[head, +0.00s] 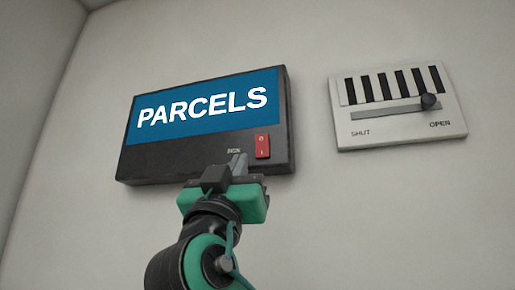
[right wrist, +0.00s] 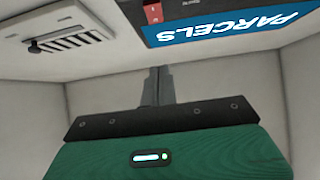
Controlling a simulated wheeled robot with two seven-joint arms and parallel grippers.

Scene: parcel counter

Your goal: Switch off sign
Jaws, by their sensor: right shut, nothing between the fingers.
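The parcels sign (head: 205,125) is a black box on the wall with a blue lit-looking panel reading PARCELS. Its red rocker switch (head: 262,146) sits at the lower right of the box, beside a small label. My right gripper (head: 238,162) is shut and empty, its fingertips just left of the switch in the head view and seemingly apart from it. In the right wrist view the sign (right wrist: 225,22) is upside down at the top, the red switch (right wrist: 153,13) is near the top edge, and the shut fingers (right wrist: 160,85) point up below it. My left gripper is not in view.
A white vent panel (head: 360,134) with dark slots and a slider knob (head: 429,101) is on the wall right of the sign. The knob is at the OPEN end. The wall between sign and vent is bare.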

